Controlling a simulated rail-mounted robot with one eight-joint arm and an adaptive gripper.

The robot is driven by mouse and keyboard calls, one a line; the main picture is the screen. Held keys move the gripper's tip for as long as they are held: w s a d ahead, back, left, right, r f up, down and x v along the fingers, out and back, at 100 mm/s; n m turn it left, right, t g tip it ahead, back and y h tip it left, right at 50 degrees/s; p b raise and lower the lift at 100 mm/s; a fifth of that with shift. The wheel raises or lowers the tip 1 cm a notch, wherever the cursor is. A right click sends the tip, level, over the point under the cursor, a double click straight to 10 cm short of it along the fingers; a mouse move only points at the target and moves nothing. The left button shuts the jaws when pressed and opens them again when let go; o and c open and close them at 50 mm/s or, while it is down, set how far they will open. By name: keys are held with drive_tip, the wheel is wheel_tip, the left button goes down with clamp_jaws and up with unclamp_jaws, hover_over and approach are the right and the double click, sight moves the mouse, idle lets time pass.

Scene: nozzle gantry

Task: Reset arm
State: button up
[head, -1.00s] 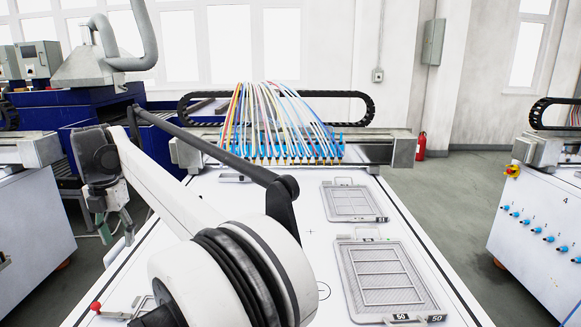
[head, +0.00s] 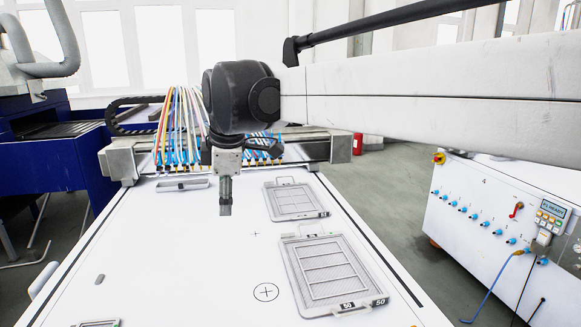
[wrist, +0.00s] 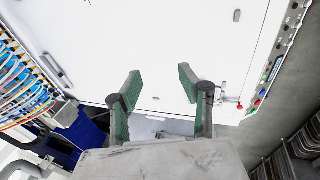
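My gripper (head: 225,210) hangs pointing down over the white table (head: 170,250), left of the two framed trays, in the head view. The wrist view shows its two green-padded fingers (wrist: 160,92) spread apart with nothing between them. White table surface shows beyond the fingertips. My arm reaches in from the upper right of the head view and hides part of the background.
A mesh tray (head: 296,200) lies at the back of the table and a larger one marked 50 (head: 328,270) lies in front of it. The nozzle gantry with coloured hoses (head: 180,130) spans the back. A control cabinet (head: 490,215) stands at the right. The left tabletop is mostly clear.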

drive_tip(key=s+d+f+m+t, duration=0.15)
drive_tip(key=s+d+m, duration=0.35)
drive_tip(key=d, duration=0.6)
drive_tip(key=s+d+f+m+t, duration=0.15)
drive_tip(key=s+d+m, duration=0.4)
drive_tip(key=d, duration=0.55)
drive_tip(key=s+d+f+m+t+h, duration=0.1)
drive_tip(key=s+d+f+m, duration=0.9)
drive_tip(key=s+d+f, duration=0.1)
drive_tip(key=shift+s+d+f+h, duration=0.35)
drive_tip(key=shift+s+d+h, duration=0.05)
drive_tip(key=shift+s+d, duration=0.15)
